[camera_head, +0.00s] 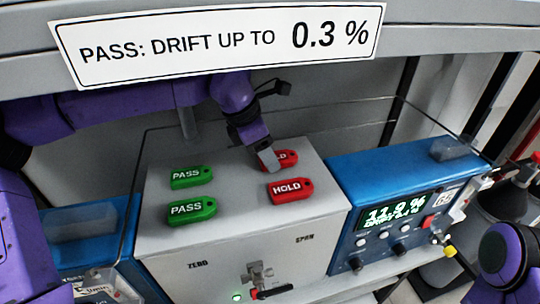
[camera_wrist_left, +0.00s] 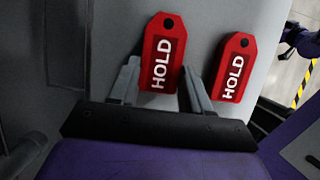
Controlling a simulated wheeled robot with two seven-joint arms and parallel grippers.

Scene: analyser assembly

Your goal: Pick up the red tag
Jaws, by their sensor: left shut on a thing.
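Two red tags marked HOLD lie on the light grey box top in the head view. The far red tag (camera_head: 289,157) is partly hidden by my left gripper (camera_head: 268,160), which reaches down onto it. In the left wrist view this tag (camera_wrist_left: 163,50) sits between the fingers of my left gripper (camera_wrist_left: 160,88), which is shut on it. I cannot tell whether it is lifted off the surface. The near red tag (camera_head: 290,190) lies free; it shows right of the fingers in the left wrist view (camera_wrist_left: 234,68). My right gripper is not in view.
Two green PASS tags (camera_head: 191,178) (camera_head: 192,211) lie left on the grey box top (camera_head: 235,225). A blue instrument with a display (camera_head: 395,215) stands right of it. A PASS: DRIFT sign (camera_head: 220,43) hangs above. A thin clear panel edge rises behind the box.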

